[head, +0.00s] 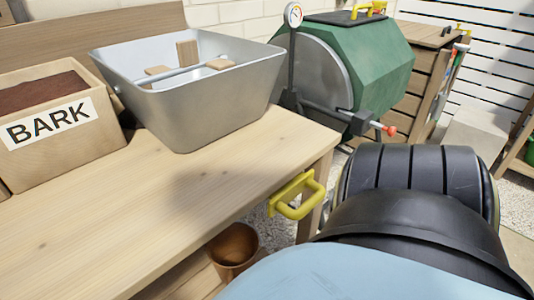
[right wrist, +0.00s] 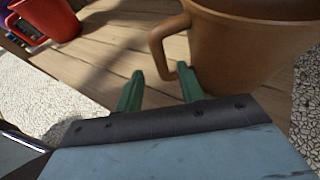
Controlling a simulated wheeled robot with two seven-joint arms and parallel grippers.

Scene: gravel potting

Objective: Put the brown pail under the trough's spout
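The brown pail (head: 234,250) stands low beneath the bench's front edge, partly hidden by my right arm. In the right wrist view, the pail (right wrist: 245,50) is close, its loop handle (right wrist: 158,45) pointing left. My right gripper (right wrist: 160,90) has its two green fingers apart, just below the handle. The right finger's tip is very near or touching the handle's lower end; I cannot tell which. Nothing is held between the fingers. The grey metal trough (head: 200,105) sits on the bench; I cannot make out a spout. My left gripper is out of view.
A red pail (right wrist: 48,18) stands on the wooden shelf (right wrist: 100,60) at upper left. A yellow handle (head: 298,197) juts from the bench's front edge (head: 250,205). A BARK box (head: 50,125) is left of the trough. A green drum (head: 350,65) stands behind.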

